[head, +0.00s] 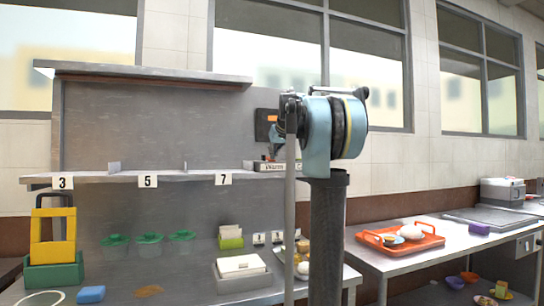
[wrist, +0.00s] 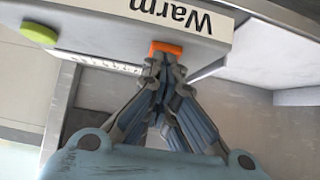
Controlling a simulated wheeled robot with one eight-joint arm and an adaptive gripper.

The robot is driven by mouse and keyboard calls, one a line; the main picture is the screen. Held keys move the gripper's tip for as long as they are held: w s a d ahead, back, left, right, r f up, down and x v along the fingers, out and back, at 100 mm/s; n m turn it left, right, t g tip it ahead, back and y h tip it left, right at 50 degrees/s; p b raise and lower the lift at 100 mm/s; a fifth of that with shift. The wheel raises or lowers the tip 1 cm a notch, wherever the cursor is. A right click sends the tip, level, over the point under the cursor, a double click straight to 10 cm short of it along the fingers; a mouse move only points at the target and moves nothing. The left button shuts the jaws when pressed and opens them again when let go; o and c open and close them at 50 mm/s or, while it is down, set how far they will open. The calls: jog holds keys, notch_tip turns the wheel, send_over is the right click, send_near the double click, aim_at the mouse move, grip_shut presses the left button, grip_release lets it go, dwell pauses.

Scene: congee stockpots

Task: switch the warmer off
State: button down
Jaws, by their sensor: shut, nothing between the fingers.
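The warmer (wrist: 110,22) is a pale box with a white "Warm" label (wrist: 185,17), upside down in the wrist view. An orange switch-like piece (wrist: 166,47) sits at its edge beside the label, and a green round button (wrist: 39,33) is farther left. My gripper (wrist: 165,65) is shut and empty, its fingertips right at the orange piece; I cannot tell whether they touch. In the head view the label (head: 272,167) shows on the shelf beside my gripper (head: 270,157), which my arm partly hides.
The shelf (head: 120,178) carries number tags 3, 5 and 7. An orange tray (head: 400,237) rests on the right counter. A metal overhang (head: 150,72) is above.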

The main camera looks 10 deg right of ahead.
jog(key=shift+w+f, duration=0.1)
jog(key=shift+f, duration=0.05)
jog(key=shift+w, duration=0.1)
jog(key=shift+w+a+r, duration=0.15)
jog(key=shift+w+r, duration=0.25)
jog(key=shift+w, duration=0.3)
jog(key=r, duration=0.1)
jog(key=s+r, duration=0.1)
jog(key=r, duration=0.2)
jog(key=shift+s, duration=0.4)
jog(key=v, duration=0.9)
jog(key=shift+s+d+f, duration=0.25)
jog(key=shift+s, duration=0.2)
jog(key=s+f+g, duration=0.2)
jog(key=s+f, duration=1.2)
jog(key=f, duration=0.6)
jog(key=s+a+f+m+g+h, duration=0.1)
jog(key=s+f+g, duration=0.2)
jog(key=s+f, duration=1.1)
jog(key=s+f+m+g+h, duration=0.1)
jog(key=s+f+g, duration=0.1)
jog(key=s+f, duration=1.2)
notch_tip(320, 180, down, 13)
jog(key=shift+s+a+g, duration=0.3)
jog(key=shift+s+a, duration=0.1)
